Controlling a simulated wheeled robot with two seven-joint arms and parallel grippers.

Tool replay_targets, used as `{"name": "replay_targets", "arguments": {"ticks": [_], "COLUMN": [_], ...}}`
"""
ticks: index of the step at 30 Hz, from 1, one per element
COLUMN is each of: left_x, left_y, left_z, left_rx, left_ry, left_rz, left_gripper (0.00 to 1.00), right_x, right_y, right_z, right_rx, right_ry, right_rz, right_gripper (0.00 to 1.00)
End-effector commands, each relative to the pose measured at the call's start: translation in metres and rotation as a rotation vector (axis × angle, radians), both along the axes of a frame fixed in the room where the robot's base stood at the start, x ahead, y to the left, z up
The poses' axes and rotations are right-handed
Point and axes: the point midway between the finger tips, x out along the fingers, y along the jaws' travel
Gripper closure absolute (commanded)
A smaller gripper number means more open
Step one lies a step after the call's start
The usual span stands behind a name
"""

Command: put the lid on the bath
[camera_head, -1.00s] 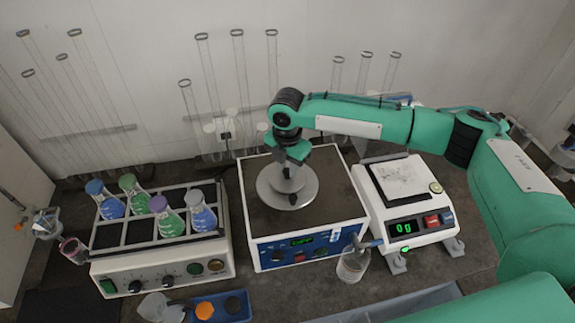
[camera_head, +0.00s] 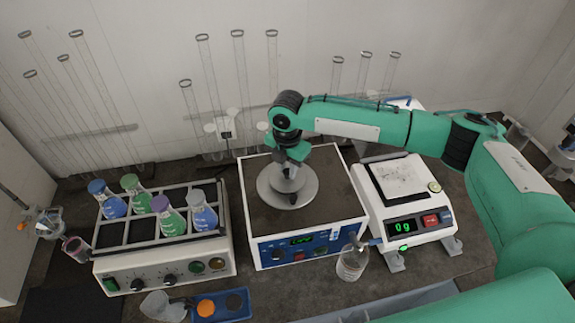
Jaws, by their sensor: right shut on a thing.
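The bath (camera_head: 335,235) is a box with a blue front panel, a lit green display and a dark top, in the middle of the head view. The lid (camera_head: 303,197) is a round grey stepped disc over the left-middle part of that dark top. My right gripper (camera_head: 290,172) points down at the disc's centre and is shut on the lid, its fingertips partly hidden by the wrist. I cannot tell whether the lid touches the top or hangs just above it. My left gripper is not in view.
A rack unit (camera_head: 165,262) with several coloured flasks stands left of the bath. A balance (camera_head: 425,225) reading 0 g stands close on the right. A clear bottle (camera_head: 352,264) stands at the bath's front right corner, and a blue tray (camera_head: 225,303) lies in front.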

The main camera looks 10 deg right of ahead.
Motion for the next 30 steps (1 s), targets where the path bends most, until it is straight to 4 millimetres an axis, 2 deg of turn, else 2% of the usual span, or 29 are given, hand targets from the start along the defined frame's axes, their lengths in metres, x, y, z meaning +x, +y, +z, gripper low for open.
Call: {"name": "replay_targets", "arguments": {"ticks": [30], "left_x": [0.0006], "left_y": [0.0], "left_z": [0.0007], "left_rx": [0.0], "left_ry": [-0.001], "left_rz": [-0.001], "left_gripper": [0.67], "right_x": [-0.0001], "right_y": [0.0001], "right_z": [-0.007], "right_rx": [0.001], "right_ry": [0.001], "right_rz": [0.0], "right_gripper": [1.0]}}
